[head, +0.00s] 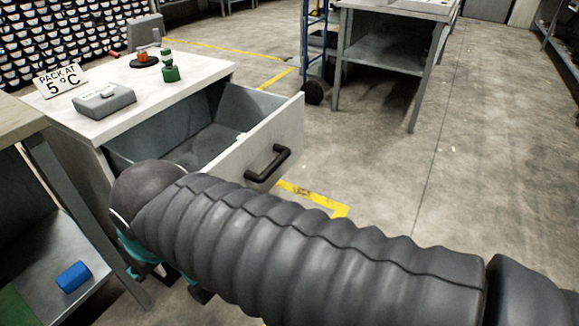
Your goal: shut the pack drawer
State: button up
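The pack drawer (233,143) stands open, pulled out from the front of a white-topped cabinet (131,107). Its front panel is pale, with a black bar handle (268,163) on the outside. The part of the drawer interior that shows is grey and looks empty; its near side is partly hidden by my arm. My arm in its dark ribbed sleeve crosses the lower picture from right to left. My gripper is mostly hidden beneath the arm's far end, left of and below the drawer. I cannot tell whether its fingers are open or whether it touches anything.
On the cabinet top are a "PACK AT 5°C" sign (60,80), a grey case (104,100), a green bottle-like item (169,68) and a small orange-and-black item (144,59). A bench (20,118) with a blue block (73,276) stands left. Open floor (400,180) lies right.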

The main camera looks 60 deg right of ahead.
aim_at(211, 146)
jog(key=z, duration=2.8)
jog(key=k, duration=0.85)
jog(key=u, duration=0.85)
jog(key=i, duration=0.95)
jog(key=u, duration=0.05)
jog(key=k, duration=0.9)
jog(key=u, duration=0.15)
